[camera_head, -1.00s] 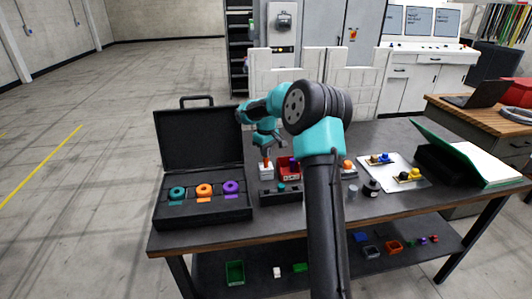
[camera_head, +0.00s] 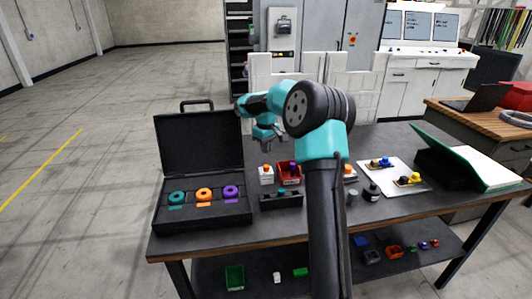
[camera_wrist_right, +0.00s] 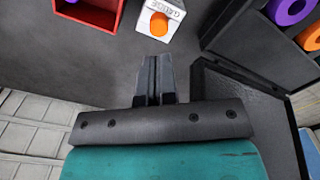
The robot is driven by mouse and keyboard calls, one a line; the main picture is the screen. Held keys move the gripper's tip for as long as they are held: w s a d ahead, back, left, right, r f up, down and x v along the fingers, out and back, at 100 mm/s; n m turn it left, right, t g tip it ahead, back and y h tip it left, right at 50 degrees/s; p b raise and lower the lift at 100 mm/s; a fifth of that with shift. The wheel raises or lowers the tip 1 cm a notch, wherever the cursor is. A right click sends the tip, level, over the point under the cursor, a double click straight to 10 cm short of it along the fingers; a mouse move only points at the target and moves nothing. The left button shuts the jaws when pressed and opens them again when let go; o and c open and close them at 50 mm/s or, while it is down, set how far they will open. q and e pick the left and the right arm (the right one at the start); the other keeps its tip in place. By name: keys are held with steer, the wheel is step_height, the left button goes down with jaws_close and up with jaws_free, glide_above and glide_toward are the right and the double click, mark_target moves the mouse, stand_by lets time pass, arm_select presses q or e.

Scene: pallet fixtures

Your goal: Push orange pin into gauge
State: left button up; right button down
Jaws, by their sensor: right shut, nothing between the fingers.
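The gauge (camera_head: 266,176) is a small white block on the table, to the right of the open black case. The orange pin (camera_head: 266,167) sits upright in its top, with a short orange end showing. In the right wrist view the white gauge (camera_wrist_right: 172,9) carries lettering, and the round orange pin top (camera_wrist_right: 158,23) shows on it. My right gripper (camera_head: 268,150) is shut and empty, above the gauge and apart from it. Its closed fingers (camera_wrist_right: 154,70) also show in the wrist view, near the gauge. My left gripper is out of view.
A red bin (camera_head: 289,179) stands right beside the gauge. A dark holder (camera_head: 282,200) lies in front. The black case (camera_head: 198,219) holds teal, orange and purple rings at left. A white board (camera_head: 388,170) with small parts lies at right.

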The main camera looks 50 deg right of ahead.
steer(key=shift+r, duration=1.9)
